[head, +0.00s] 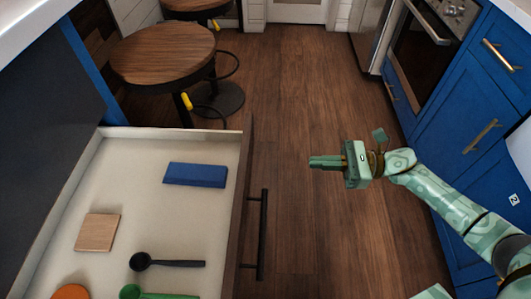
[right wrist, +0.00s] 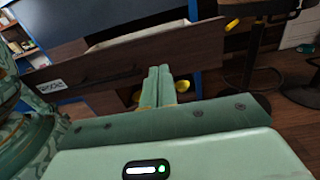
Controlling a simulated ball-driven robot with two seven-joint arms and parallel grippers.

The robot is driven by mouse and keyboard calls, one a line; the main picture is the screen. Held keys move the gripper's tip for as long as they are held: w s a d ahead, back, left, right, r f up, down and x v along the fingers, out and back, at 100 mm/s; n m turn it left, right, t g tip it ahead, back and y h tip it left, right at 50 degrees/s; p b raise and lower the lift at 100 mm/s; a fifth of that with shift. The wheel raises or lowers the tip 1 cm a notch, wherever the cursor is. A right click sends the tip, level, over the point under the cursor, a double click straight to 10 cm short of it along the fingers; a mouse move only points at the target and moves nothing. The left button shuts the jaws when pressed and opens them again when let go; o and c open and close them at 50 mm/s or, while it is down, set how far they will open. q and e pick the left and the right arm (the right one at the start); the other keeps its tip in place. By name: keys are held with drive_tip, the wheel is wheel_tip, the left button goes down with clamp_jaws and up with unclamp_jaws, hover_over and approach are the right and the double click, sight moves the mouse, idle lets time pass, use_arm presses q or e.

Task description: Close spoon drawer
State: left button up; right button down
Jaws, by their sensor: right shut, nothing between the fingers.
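The spoon drawer (head: 200,222) stands open at the lower left of the head view. A black spoon (head: 170,263) and a green spoon (head: 150,294), cut off by the frame, lie in it. Its dark bar handle (head: 263,235) is on the outer face of its front. My right gripper (head: 312,162) is shut and empty, over the floor to the right of the drawer front, apart from the handle, fingers pointing left towards it. In the right wrist view the drawer front (right wrist: 205,48) shows beyond the closed fingers (right wrist: 158,74). My left gripper is not in view.
A blue block (head: 196,175), a wooden square (head: 98,232) and an orange item (head: 70,292) also lie in the drawer. A round wooden stool (head: 165,50) stands behind it. Blue cabinets (head: 455,120) and an oven line the right. The floor between is clear.

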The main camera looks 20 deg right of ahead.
sight(248, 160)
drive_tip(key=b+x, duration=0.1)
drive_tip(key=x, duration=1.3)
drive_tip(key=shift+w, duration=0.1)
